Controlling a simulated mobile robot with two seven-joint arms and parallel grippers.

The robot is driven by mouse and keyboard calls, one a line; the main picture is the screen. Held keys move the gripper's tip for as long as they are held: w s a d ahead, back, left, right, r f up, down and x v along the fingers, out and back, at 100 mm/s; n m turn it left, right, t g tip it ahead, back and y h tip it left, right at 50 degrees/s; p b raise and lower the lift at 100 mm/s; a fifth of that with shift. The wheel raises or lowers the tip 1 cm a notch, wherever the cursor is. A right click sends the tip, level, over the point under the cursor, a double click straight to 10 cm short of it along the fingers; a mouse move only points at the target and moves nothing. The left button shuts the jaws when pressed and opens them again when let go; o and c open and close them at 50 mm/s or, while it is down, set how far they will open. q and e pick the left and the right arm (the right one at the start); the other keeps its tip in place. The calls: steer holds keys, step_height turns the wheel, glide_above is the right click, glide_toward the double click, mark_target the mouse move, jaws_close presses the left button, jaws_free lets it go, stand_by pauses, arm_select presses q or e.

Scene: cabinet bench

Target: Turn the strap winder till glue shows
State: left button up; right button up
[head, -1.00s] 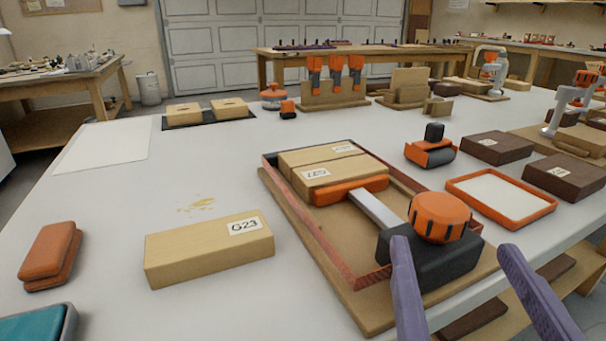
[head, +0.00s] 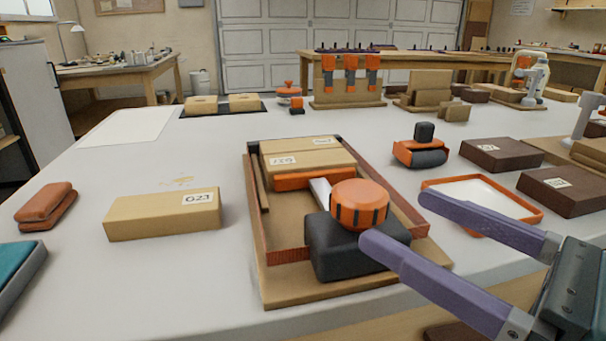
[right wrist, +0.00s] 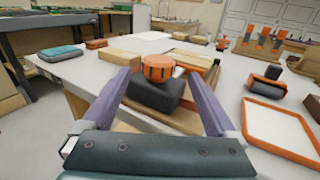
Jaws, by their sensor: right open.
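The strap winder has an orange ribbed knob (head: 359,204) on a black block (head: 345,250), with a grey metal bar running to an orange pressing bar (head: 315,179). No glue shows at the seam that I can see. My right gripper (head: 400,216) is open and empty, its purple fingers to the right of the winder in the head view. In the right wrist view the knob (right wrist: 157,67) stands beyond and between the open fingers. My left gripper is out of view.
A loose wood block (head: 163,214) lies left of the board, near a yellowish smear on the table. An orange-rimmed white tray (head: 475,200) lies to the right, partly behind my right fingers. A roller tool (head: 421,148) and dark blocks (head: 500,151) stand behind it.

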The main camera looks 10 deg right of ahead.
mark_target(335, 185)
steer(key=p+x, duration=0.1)
steer(key=x, duration=0.8)
steer(key=shift+w+a, duration=0.25)
steer(key=shift+a, duration=0.05)
steer(key=shift+c, duration=0.2)
